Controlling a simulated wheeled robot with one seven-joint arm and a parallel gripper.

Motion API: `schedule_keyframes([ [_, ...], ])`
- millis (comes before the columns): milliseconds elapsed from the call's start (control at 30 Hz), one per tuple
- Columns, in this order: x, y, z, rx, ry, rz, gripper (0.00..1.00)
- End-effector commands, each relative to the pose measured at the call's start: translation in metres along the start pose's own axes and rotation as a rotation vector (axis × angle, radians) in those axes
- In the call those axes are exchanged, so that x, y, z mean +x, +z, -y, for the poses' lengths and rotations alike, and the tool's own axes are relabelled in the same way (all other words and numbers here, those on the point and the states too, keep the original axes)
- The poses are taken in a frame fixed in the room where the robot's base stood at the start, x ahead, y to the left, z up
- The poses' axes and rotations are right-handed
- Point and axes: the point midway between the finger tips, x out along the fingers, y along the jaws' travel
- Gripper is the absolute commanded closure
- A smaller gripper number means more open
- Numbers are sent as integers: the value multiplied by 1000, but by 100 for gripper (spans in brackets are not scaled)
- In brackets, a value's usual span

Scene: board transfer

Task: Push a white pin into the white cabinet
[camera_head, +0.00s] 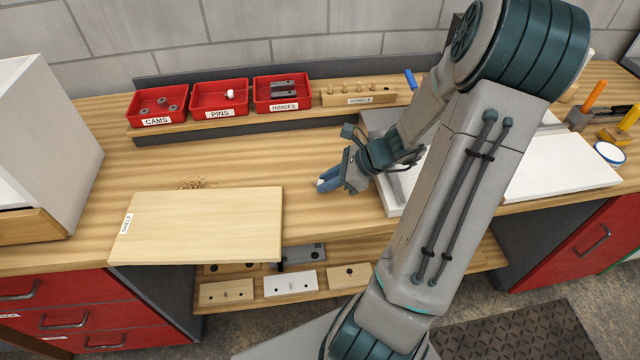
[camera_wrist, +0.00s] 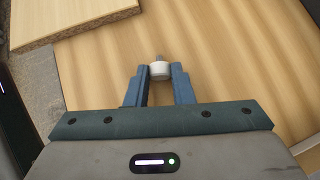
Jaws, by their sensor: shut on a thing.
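My gripper (camera_wrist: 159,76) is shut on a white pin (camera_wrist: 159,70). The pin sits between the two blue fingertips in the wrist view, with a small grey tip pointing away from my gripper. In the head view my gripper (camera_head: 322,184) is over the middle of the wooden bench, to the right of the shelf board, and the pin is hardly visible there. The white cabinet (camera_head: 50,135) stands at the left end of the bench, well apart from my gripper. Another white pin (camera_head: 230,93) lies in the red PINS tray (camera_head: 220,110).
A wooden board labelled SHELF (camera_head: 200,225) lies between the cabinet and my gripper. Wood shavings (camera_head: 192,184) lie behind it. Red CAMS (camera_head: 158,119) and HINGES (camera_head: 284,105) trays and a dowel block (camera_head: 345,100) line the back. A white panel (camera_head: 560,168) lies right.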

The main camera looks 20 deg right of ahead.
Motion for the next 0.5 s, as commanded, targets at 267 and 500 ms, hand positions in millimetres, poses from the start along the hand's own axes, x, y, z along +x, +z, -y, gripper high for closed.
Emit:
schedule_keyframes([
  [267,-11,12,0,-1,0,0,100],
  [500,-24,26,0,-1,0,-1,100],
])
